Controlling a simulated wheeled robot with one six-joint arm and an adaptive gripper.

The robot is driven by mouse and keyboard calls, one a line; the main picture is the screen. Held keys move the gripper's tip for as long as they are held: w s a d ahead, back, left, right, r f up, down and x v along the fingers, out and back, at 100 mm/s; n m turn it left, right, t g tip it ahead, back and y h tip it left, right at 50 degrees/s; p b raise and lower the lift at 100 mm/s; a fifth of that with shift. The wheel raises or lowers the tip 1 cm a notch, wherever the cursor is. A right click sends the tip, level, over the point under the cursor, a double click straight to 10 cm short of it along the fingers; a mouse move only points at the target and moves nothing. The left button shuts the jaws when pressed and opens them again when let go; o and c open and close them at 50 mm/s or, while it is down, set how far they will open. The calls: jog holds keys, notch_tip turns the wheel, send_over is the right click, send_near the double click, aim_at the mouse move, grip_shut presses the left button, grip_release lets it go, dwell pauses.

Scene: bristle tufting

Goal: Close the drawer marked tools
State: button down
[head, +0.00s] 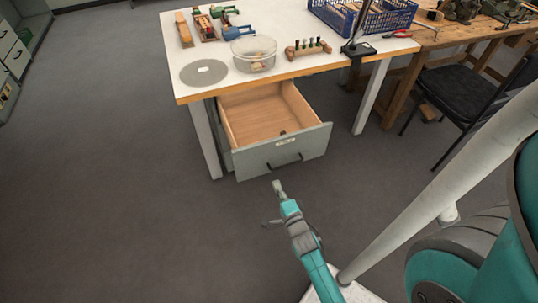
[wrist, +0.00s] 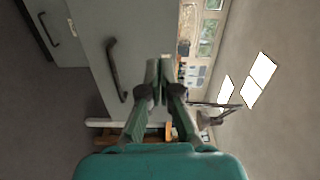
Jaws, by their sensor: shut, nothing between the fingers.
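The drawer (head: 282,152) under the white-topped table stands pulled out, with its wooden inside showing. Its grey front carries a small pale label (head: 286,142), too small to read, and a dark handle (head: 285,163). In the wrist view the grey drawer front (wrist: 92,30) and its dark handle (wrist: 116,70) are turned on their side, left of the fingers. My gripper (head: 277,187) is in front of the drawer front, a little below the handle in the head view. In the wrist view my gripper (wrist: 160,62) has its fingertips together with nothing between them. Whether it touches the front cannot be told.
The white table (head: 215,50) holds brushes, a clear bowl (head: 254,52), a round grey disc (head: 204,73) and a blue crate (head: 390,15). Its legs flank the drawer. A black chair (head: 455,95) stands at right.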

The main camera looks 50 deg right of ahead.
aim_at(262, 150)
jog(key=shift+m, duration=0.3)
jog(key=x, duration=1.4)
jog(key=shift+w+d, duration=0.15)
jog(key=shift+d, duration=0.4)
